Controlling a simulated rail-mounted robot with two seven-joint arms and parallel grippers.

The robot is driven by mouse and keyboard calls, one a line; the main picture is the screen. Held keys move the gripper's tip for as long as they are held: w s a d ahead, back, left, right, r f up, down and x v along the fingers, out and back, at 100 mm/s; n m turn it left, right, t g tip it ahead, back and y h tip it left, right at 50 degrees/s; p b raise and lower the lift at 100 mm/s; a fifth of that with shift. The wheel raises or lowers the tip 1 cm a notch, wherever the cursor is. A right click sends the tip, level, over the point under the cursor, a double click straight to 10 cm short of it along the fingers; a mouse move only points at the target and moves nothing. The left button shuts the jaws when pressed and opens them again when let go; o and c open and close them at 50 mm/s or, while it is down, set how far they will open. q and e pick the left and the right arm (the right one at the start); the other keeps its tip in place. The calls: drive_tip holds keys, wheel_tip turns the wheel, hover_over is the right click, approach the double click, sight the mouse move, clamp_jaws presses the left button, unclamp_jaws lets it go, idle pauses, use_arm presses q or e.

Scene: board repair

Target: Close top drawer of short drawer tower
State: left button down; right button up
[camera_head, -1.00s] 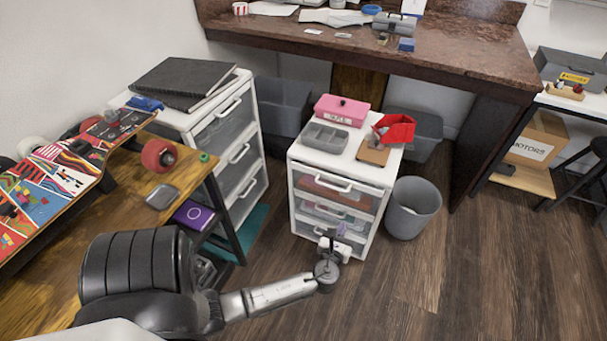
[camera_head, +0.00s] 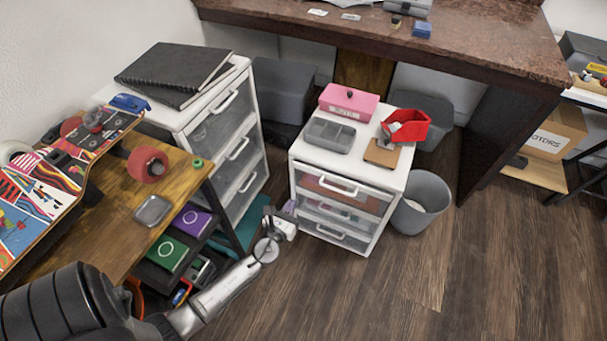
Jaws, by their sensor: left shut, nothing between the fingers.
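The short drawer tower (camera_head: 295,177) is white with clear drawer fronts and stands on the wood floor in the middle. Its top drawer (camera_head: 343,191) has a white handle and reddish contents. The front looks about level with the drawers below; a small gap cannot be ruled out. The lower drawers look shut. My left gripper (camera_head: 285,211) is low beside the tower's front left edge, apart from the top drawer handle. It is shut and empty, with its fingertips small and partly hard to make out. My right gripper is not in view.
On the tower top are a pink box (camera_head: 348,102), a grey tray (camera_head: 329,136) and a red bin (camera_head: 406,124). A grey trash can (camera_head: 422,203) stands at its right. A taller drawer tower (camera_head: 226,125) and a wooden table (camera_head: 125,234) are left. Floor in front is clear.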

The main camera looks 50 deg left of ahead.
sight(311, 169)
use_arm(q)
drive_tip(key=b+x, duration=0.2)
drive_tip(key=x, duration=1.1)
drive_tip(key=shift+a+r, duration=0.1)
drive_tip(key=shift+w, duration=0.25)
drive_tip(key=shift+b+x, duration=0.55)
drive_tip(key=shift+x, duration=0.45)
drive_tip(key=shift+s, duration=0.25)
